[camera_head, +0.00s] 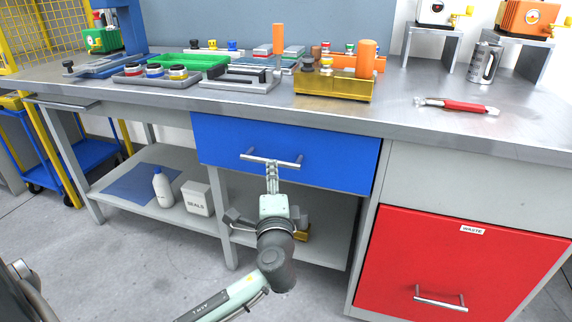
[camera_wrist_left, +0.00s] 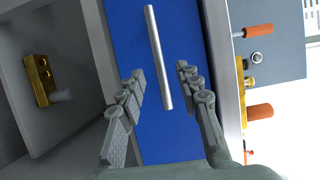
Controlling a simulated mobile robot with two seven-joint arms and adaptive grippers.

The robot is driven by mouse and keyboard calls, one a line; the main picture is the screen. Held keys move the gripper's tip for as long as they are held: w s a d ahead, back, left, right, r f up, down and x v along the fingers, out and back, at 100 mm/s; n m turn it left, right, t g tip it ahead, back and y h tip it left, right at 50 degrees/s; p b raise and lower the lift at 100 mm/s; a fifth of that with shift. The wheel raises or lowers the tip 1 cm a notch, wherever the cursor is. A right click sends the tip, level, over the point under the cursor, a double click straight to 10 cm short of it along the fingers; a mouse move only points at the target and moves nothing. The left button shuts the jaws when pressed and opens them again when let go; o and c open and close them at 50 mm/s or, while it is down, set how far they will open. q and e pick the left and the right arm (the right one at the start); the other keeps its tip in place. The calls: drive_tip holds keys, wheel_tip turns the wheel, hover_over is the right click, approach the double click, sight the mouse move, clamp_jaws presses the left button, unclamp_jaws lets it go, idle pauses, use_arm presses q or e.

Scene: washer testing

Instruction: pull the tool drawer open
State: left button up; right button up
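The blue tool drawer (camera_head: 330,155) sits under the bench top, and its front looks flush with the bench frame. A silver bar handle (camera_head: 285,162) runs across the front. My left gripper (camera_head: 271,168) is at the handle's middle, with its fingers pointing at the drawer. In the left wrist view the gripper (camera_wrist_left: 159,70) is open, and the handle (camera_wrist_left: 158,55) appears between its two fingers without visible contact on either one. I cannot tell how deep the bar lies between the fingertips. My right gripper is not in view.
A red waste drawer (camera_head: 450,265) is to the right. The lower shelf holds a white bottle (camera_head: 162,187) and a seals box (camera_head: 197,198). A gold block (camera_wrist_left: 41,80) is on the shelf below the drawer. The floor before the bench looks clear.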

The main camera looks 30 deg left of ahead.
use_arm(q)
drive_tip(key=x, duration=0.7)
drive_tip(key=shift+s+a, duration=0.1)
drive_tip(key=shift+a, duration=0.05)
drive_tip(key=shift+c, duration=0.5)
clamp_jaws()
